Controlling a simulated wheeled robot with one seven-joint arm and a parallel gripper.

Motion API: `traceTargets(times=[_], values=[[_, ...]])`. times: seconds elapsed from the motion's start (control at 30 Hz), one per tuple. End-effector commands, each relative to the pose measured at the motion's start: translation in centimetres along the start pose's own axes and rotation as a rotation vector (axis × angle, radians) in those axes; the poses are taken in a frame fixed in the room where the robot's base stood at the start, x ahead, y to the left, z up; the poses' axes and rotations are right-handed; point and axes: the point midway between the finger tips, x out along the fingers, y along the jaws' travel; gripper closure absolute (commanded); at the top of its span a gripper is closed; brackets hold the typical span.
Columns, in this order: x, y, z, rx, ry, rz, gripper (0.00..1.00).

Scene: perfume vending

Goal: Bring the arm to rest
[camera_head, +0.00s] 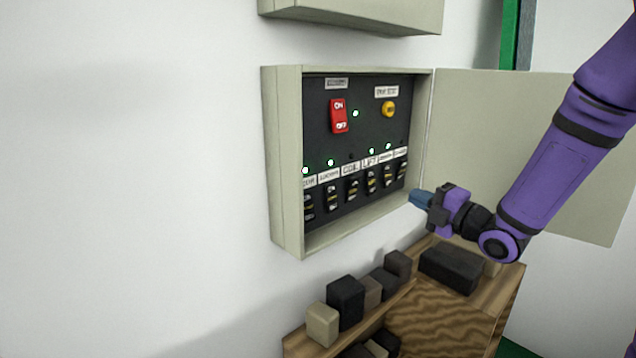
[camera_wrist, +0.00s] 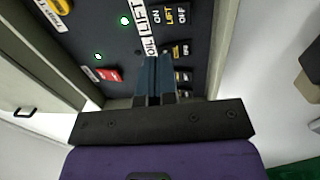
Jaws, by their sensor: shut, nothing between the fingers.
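My arm comes in from the right in the head view. My gripper (camera_head: 418,197) is just in front of the lower right corner of an open control box. It also shows in the wrist view (camera_wrist: 156,62), with its blue fingers together and nothing between them. The fingers point at the dark panel (camera_wrist: 200,20) with its labels and switches. I cannot tell from the head view whether the fingertips touch anything.
The control box (camera_head: 284,160) has its door (camera_head: 490,130) swung open to the right, behind my arm. Its panel bears a red switch (camera_head: 339,116), a yellow button (camera_head: 389,109) and several breakers below. A wooden shelf (camera_head: 450,318) with dark blocks (camera_head: 346,302) stands underneath. White wall at left is clear.

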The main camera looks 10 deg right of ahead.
Motion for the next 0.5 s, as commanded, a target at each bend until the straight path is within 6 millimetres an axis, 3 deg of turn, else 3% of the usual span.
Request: traceTargets(times=[0.23, 0.5], values=[[0.0, 1.7, 0.4, 0.106, -0.197, -0.213, 1.0], [-3.5, 4.9, 0.3, 0.373, -0.56, -0.372, 1.0]])
